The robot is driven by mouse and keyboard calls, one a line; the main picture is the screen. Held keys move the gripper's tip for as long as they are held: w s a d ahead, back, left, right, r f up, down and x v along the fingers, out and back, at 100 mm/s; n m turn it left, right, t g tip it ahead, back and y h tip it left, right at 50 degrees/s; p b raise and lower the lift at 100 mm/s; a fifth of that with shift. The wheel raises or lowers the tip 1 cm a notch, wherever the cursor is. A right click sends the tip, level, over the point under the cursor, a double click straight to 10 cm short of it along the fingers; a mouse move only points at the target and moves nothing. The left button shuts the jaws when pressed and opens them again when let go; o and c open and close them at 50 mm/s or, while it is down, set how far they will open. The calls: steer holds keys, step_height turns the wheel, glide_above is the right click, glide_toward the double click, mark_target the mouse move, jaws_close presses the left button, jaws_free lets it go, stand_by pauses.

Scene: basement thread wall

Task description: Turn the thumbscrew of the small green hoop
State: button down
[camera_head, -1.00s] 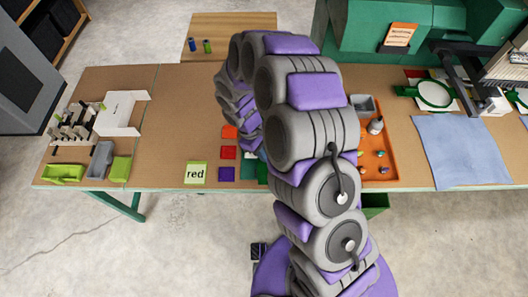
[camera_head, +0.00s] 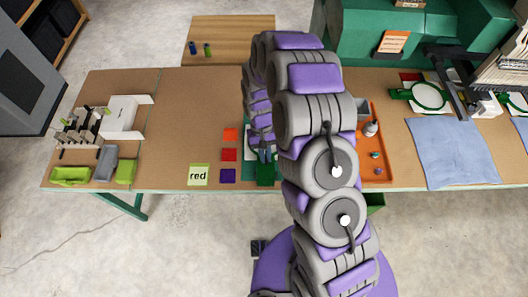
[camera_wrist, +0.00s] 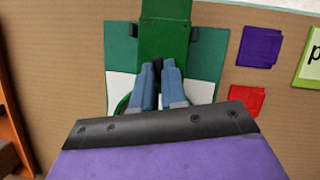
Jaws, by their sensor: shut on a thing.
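In the wrist view my gripper (camera_wrist: 159,68) has its two blue fingers close together, shut on a small dark piece, the thumbscrew (camera_wrist: 157,62), mostly hidden between the tips. A green block-shaped holder (camera_wrist: 165,35) with dark side pieces stands just beyond the fingertips. In the head view my gripper (camera_head: 266,155) is low over the table behind the green holder (camera_head: 265,172), partly hidden by my arm.
Orange, red and purple squares (camera_head: 228,176) and a "red" card (camera_head: 198,175) lie to the left. An orange tray (camera_head: 378,150) with small items is to the right. A larger green hoop (camera_head: 428,96) and blue cloth (camera_head: 452,150) lie farther right.

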steer(key=shift+d+m+y+p, duration=0.15)
steer(key=shift+m+y+p, duration=0.4)
steer(key=shift+m, duration=0.75)
steer(key=c, duration=1.2)
jaws_free()
steer(key=shift+o, duration=0.2)
steer(key=shift+r, duration=0.1)
steer(key=p+v, duration=0.1)
steer(key=v, duration=1.6)
steer(key=shift+w, duration=0.2)
